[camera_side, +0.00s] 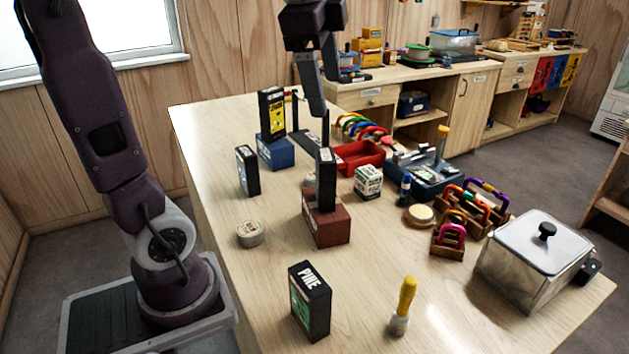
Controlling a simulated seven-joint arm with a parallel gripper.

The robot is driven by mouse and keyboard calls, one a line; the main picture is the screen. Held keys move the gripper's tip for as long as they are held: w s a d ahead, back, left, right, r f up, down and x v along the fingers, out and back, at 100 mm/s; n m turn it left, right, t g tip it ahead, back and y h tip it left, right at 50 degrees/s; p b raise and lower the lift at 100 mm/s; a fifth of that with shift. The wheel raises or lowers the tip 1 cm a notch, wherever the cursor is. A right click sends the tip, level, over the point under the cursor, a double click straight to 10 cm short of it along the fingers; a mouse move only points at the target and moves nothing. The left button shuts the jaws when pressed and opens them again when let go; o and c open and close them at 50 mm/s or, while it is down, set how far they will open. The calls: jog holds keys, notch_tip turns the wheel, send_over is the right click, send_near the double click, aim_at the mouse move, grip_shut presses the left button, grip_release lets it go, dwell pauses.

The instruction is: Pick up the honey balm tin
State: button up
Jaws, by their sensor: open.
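Several low round tins or discs stand on the wooden table, and I cannot read which one is the honey balm tin. A pale round tin (250,234) with a printed lid sits at the left, apart from other things. Another small pale round thing (309,179) shows partly behind the black box on the red-brown block. A tan-topped round thing (419,215) sits right of centre, next to a small blue bottle. My gripper (328,98) points down above the back middle of the table, fingers apart and empty, above and behind the pale tins.
A black box stands on a red-brown block (326,228) mid-table. A yellow-black box stands on a blue block (275,152). Table around the left tin is clear.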

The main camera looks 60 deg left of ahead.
jog(key=w+a+f+m+g, duration=0.1)
jog(key=w+a+m+g, duration=0.1)
jog(key=w+a+m, duration=0.65)
jog(key=m+g, duration=0.1)
jog(key=m, duration=0.2)
send_over(314, 175)
notch_tip(314, 175, down, 6)
jog(key=r, duration=0.1)
notch_tip(314, 175, down, 25)
jog(key=shift+d+f, duration=0.1)
jog(key=shift+d, duration=0.05)
jog(key=shift+r, duration=0.2)
jog(key=c, duration=1.5)
